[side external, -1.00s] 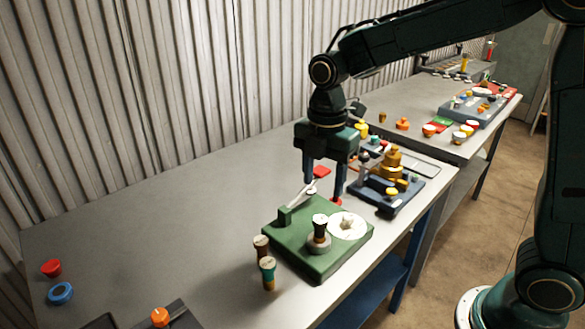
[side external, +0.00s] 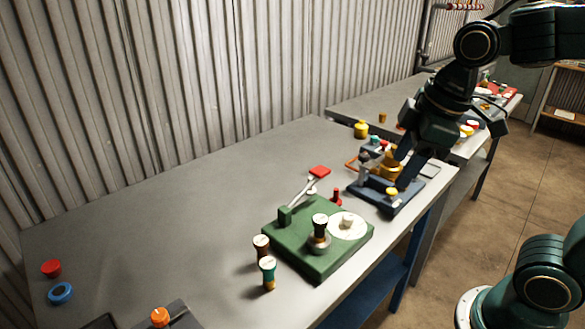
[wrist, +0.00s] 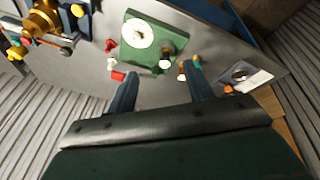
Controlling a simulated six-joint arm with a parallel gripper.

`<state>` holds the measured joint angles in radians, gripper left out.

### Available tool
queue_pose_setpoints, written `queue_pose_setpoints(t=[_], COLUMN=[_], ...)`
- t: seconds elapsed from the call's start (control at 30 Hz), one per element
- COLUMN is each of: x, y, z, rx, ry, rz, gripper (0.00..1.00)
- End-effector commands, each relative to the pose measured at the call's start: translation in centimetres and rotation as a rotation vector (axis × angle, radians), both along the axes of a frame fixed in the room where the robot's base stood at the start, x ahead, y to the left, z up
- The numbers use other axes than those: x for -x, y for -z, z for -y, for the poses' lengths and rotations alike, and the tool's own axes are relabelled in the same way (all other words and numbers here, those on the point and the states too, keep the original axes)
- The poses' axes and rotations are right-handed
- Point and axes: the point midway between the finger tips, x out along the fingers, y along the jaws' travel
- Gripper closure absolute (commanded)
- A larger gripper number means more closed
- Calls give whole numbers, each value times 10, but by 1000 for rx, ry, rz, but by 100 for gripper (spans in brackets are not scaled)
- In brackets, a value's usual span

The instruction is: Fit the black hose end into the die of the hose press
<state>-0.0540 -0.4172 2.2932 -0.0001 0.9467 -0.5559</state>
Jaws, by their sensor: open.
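The hose press has a green base (side external: 300,257), with a lever and red handle (side external: 319,171) raised at its back left. In the wrist view the black hose end (wrist: 167,50) is on the green base (wrist: 150,62). My gripper (side external: 405,172) is open and empty, above the blue machine and to the right of the press. Its spread fingers also show in the wrist view (wrist: 160,85).
A brown hose end (side external: 261,246) and a teal one (side external: 267,272) stand just left of the press. A white disc (side external: 348,226) lies on the base. The blue machine (side external: 380,203) with brass parts is behind right. The table's left middle is clear.

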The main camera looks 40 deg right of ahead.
Motion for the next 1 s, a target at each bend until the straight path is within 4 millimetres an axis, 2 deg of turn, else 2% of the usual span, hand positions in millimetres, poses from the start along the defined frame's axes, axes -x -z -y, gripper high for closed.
queue_pose_setpoints(t=[0.2,0.4,0.6,1.0], x=[39,61,69,69], y=[-1,4,6,6], z=[8,12,13,13], rx=[-107,-191,-225,-225], ry=[299,493,565,567], rz=[92,145,163,163], gripper=[48,48,48,48])
